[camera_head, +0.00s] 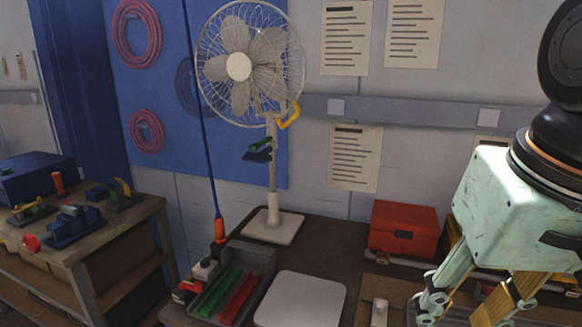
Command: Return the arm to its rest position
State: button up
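My gripper (468,308) hangs at the right side of the view, with a pale green body and jointed metal fingers pointing down. Its two fingers stand apart, and I see nothing held between them. The fingers reach close to the bottom edge of the picture, so their very tips are hard to make out. The gripper is in front of the brown worktable (345,240), to the right of a white square plate (300,300) and in front of a red box (403,228).
A white standing fan (239,66) stands at the back of the worktable. A grey tray (258,258) with green and red pieces sits at its front left. A small pale cylinder (379,312) stands near my gripper. A shelf (135,215) with tools is at left.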

jog(key=shift+n+t, duration=0.5)
jog(key=shift+n, duration=0.2)
jog(key=shift+s+a+f, duration=0.1)
jog(key=shift+s+a, duration=0.1)
jog(key=shift+s, duration=1)
jog(key=shift+s+a+f, duration=0.1)
jog(key=shift+s+a, duration=0.1)
jog(key=shift+s, duration=1)
